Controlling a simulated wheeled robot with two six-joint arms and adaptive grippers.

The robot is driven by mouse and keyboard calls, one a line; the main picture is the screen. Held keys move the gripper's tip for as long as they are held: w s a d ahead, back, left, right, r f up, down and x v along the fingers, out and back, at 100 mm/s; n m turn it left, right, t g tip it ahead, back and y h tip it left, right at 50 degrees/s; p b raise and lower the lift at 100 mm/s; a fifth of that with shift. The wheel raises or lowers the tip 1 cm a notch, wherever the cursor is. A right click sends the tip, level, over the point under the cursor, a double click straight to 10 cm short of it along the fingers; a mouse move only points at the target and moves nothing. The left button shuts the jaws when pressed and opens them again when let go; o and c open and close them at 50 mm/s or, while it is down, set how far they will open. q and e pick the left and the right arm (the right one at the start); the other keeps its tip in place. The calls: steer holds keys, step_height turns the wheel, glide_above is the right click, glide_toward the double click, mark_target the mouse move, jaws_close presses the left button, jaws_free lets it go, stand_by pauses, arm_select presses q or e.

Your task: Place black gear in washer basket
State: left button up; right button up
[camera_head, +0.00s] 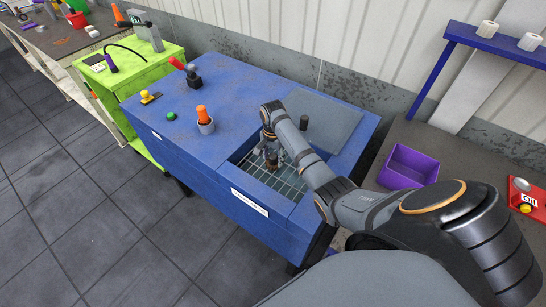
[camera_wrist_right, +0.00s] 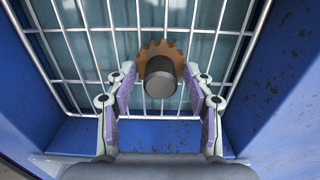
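A gear with a brown toothed rim and a dark grey hub (camera_wrist_right: 160,77) is in the right wrist view, its hub facing the camera. It is over the wire grid of the washer basket (camera_wrist_right: 90,45). Whether it touches the wires is unclear. In the head view the gear (camera_head: 272,164) shows small and brown below my right gripper (camera_head: 271,148), inside the blue washer's opening. My right gripper's fingers (camera_wrist_right: 159,75) stand on both sides of the gear, with gaps beside the hub. My left gripper is not in view.
The blue washer (camera_head: 165,128) has a grey lid (camera_head: 325,118) beside the opening. A purple bin (camera_head: 408,166) stands on the right bench.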

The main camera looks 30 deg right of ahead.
mark_target(273, 156)
step_height(273, 156, up, 9)
steer(key=shift+b, duration=0.8)
steer(key=shift+r+p, duration=0.6)
steer(key=shift+r, duration=1.05)
